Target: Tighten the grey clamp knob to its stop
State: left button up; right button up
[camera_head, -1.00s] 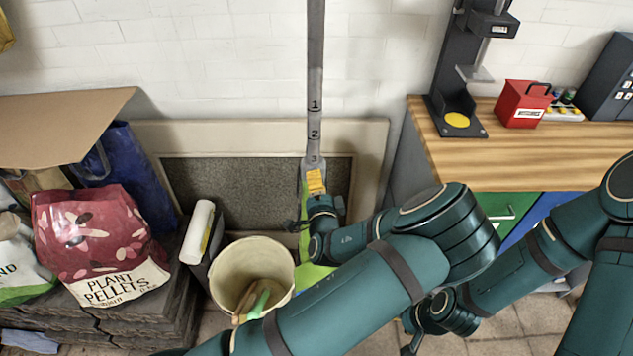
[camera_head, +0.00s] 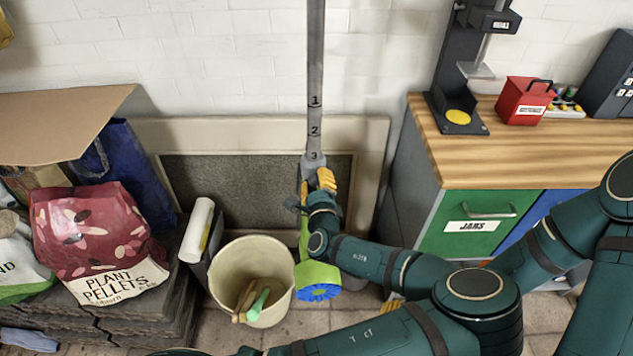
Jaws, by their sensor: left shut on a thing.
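A green lower part (camera_head: 316,272) with a blue round end (camera_head: 319,292) shows beneath. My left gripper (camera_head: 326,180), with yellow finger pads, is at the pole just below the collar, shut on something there. The grey clamp knob itself is hidden by the gripper, so its turn position cannot be read. My right gripper is mostly hidden behind my left arm; only a yellow bit (camera_head: 393,304) shows.
A cream bucket (camera_head: 222,282) with hand tools stands left of the green part. A plant pellets bag (camera_head: 95,240) sits on stacked slabs further left. A workbench (camera_head: 440,145) with a green drawer (camera_head: 480,222) is at right. A framed dark panel (camera_head: 240,180) leans behind the pole.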

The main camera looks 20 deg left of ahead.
pick_arm(q)
jog(key=shift+m+b, duration=0.3)
jog(key=shift+m, duration=0.8)
grip_shut()
jog(key=o, duration=1.2)
grip_release()
